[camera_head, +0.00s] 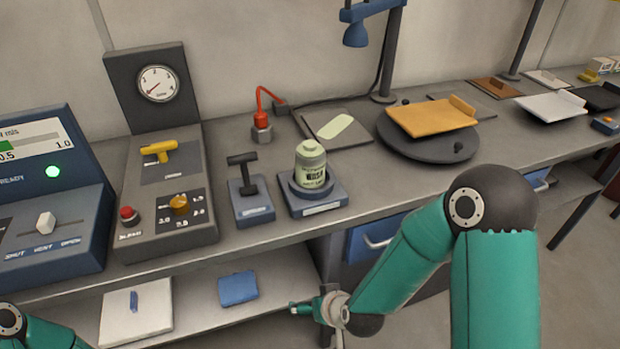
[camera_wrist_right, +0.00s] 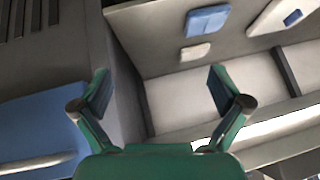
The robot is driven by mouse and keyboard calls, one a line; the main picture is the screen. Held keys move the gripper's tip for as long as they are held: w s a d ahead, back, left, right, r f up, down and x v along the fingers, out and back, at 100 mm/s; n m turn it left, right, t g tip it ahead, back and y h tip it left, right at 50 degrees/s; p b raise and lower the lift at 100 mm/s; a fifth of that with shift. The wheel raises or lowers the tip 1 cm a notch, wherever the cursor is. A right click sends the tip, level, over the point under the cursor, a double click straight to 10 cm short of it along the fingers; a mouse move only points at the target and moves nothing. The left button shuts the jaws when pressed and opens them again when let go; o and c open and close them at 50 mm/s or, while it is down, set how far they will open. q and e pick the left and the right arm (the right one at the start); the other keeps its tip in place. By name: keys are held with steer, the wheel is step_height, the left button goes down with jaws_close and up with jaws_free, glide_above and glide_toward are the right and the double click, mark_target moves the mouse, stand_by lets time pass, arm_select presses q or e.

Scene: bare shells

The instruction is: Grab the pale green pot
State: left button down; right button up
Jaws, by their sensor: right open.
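The pale green pot (camera_head: 311,165) is a small, pale green cylinder with a dark-printed label. It stands upright in a dark ring on a blue-grey stand (camera_head: 318,203) near the front edge of the bench. My right gripper (camera_head: 306,308) is below the bench top, in front of the lower shelf and well below the pot. In the right wrist view my right gripper (camera_wrist_right: 160,92) is open, with nothing between its fingers; the pot is not in that view. Part of my left arm shows at the lower left of the head view, but its gripper does not.
Left of the pot is a black T-handle on a blue base (camera_head: 250,196). Behind are a red-topped fitting (camera_head: 262,126) and a round turntable (camera_head: 390,145). The bench front edge and blue drawer (camera_head: 375,237) lie near my right arm. The lower shelf holds a blue box (camera_head: 238,288).

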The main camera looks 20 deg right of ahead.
steer(key=w+r+t+h+b, duration=0.1)
steer(key=w+r+t+b, duration=0.45)
steer(key=r, duration=0.55)
steer(key=m+t+h+b, duration=0.1)
steer(key=t+h+b, duration=0.1)
steer(key=t+h, duration=0.25)
glide_toward(310, 153)
steer(key=shift+t+y, duration=0.35)
steer(key=shift+t, duration=0.05)
steer(key=w, duration=0.2)
steer(key=w+d+f, duration=0.1)
steer(key=w, duration=0.1)
steer(key=w+f, duration=0.1)
steer(key=w, duration=0.1)
steer(key=shift+d+p, duration=0.4)
steer(key=shift+w+d+f+p, duration=0.1)
steer(key=shift+w+p, duration=0.05)
steer(key=shift+w, duration=0.85)
steer(key=shift+w+d+f+p, duration=0.1)
steer(key=shift+w+d+p, duration=0.05)
steer(key=shift+w, duration=0.8)
steer(key=shift+w+d+f+p, duration=0.1)
steer(key=shift+w+p, duration=0.05)
steer(key=shift+w, duration=0.85)
arm_select(q)
step_height(310, 153, down, 8)
steer(key=shift+r, duration=0.2)
arm_select(e)
steer(key=shift+r, duration=0.1)
steer(key=c, duration=1.7)
